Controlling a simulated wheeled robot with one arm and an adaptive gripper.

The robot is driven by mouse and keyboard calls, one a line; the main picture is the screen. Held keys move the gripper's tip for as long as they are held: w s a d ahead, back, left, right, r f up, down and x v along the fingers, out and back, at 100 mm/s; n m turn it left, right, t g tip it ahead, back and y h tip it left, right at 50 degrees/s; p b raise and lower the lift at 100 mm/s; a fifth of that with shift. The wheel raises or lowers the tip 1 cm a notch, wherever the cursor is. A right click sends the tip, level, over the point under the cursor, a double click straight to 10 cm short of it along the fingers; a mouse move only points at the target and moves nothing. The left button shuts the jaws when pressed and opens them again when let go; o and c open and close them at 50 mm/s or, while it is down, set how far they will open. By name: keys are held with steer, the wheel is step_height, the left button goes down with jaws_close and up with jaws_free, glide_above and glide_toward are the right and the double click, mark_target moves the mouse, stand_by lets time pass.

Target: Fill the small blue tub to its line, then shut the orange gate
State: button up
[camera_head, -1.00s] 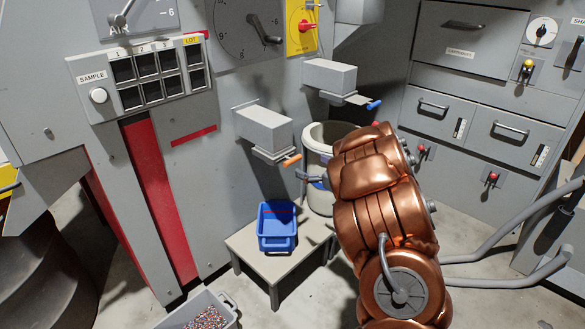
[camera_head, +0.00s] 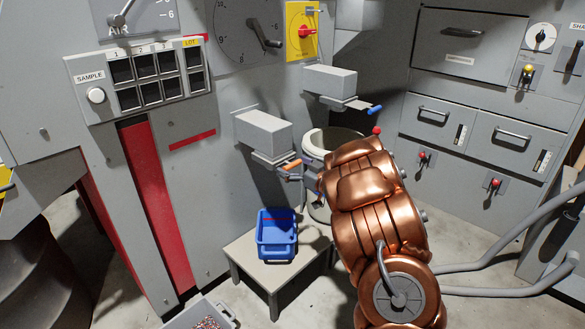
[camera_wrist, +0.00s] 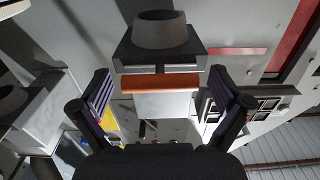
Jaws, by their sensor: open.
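The small blue tub (camera_head: 277,255) stands upright on a low grey table below the orange gate. A red line runs across its inner wall, and I see no scrap in it. The orange gate handle (camera_head: 292,165) sticks out under a grey box-shaped chute. In the wrist view the orange handle (camera_wrist: 160,82) lies crosswise between my open fingers, with a gap on each side. My gripper (camera_wrist: 163,100) also shows in the head view (camera_head: 302,172), beside the orange handle. My copper arm hides part of the area behind it.
A second chute with a blue handle (camera_head: 375,109) sits up to the right. A pale round bin (camera_head: 318,142) stands behind my arm. The low table (camera_head: 245,262) has bare room beside the tub. A grey crate of coloured granules (camera_head: 222,308) sits on the floor in front.

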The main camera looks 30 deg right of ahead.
steer(key=shift+c, duration=0.3)
steer(key=c, duration=1.3)
steer(key=shift+r, duration=0.1)
